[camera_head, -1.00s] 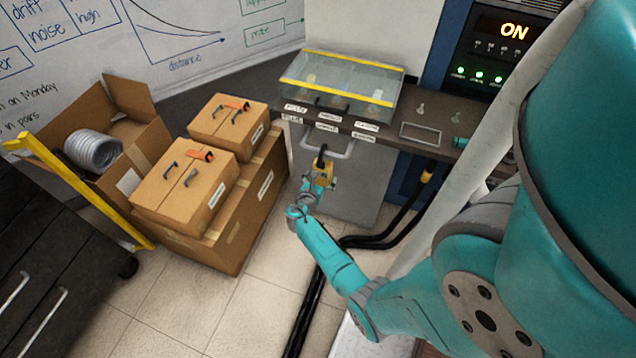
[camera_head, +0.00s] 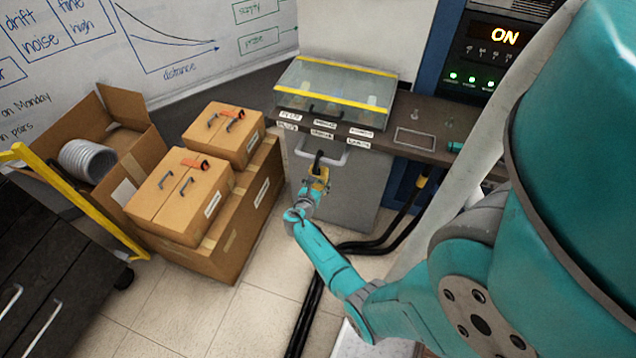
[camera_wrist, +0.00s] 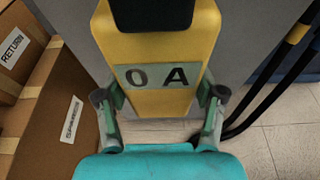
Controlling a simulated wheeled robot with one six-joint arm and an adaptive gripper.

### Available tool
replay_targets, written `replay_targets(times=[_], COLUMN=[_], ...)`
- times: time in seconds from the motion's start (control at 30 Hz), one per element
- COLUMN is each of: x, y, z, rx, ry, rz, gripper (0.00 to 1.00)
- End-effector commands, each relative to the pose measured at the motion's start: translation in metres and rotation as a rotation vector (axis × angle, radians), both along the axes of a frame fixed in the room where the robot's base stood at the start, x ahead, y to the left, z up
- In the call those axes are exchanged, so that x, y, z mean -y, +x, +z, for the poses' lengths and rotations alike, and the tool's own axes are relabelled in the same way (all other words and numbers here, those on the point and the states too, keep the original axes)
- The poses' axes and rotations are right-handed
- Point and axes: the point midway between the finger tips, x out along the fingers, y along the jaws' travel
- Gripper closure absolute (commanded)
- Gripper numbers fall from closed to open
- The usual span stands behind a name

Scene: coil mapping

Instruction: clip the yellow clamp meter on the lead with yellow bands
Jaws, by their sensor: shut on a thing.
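The yellow clamp meter (camera_head: 320,176) is in my gripper (camera_head: 313,189), upright in front of the grey cabinet door in the head view. In the wrist view the meter (camera_wrist: 160,52) fills the upper middle. Its display reads "0 A", and my gripper (camera_wrist: 160,101) has a finger on each side of it. The meter's black jaw points away, and its tip is cut off in the wrist view. The black lead with yellow bands (camera_wrist: 297,33) is apart from the meter, to its right. In the head view a yellow part of this lead (camera_head: 421,182) shows beside the cabinet.
A dark bench (camera_head: 400,150) with a glass case (camera_head: 335,88) stands above the grey cabinet (camera_head: 345,190). Cardboard boxes (camera_head: 215,255) are stacked to the left. Black cables (camera_head: 315,300) run along the tiled floor. A lit "ON" panel (camera_head: 490,40) is at the back right.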

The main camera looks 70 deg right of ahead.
Motion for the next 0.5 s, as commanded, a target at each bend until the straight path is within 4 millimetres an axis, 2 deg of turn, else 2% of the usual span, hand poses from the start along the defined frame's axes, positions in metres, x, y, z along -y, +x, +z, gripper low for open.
replay_targets(times=[0.5], x=[0.000], y=[0.000], z=[0.019], rx=[0.001], ry=[-0.001], rz=[0.000], gripper=[0.79])
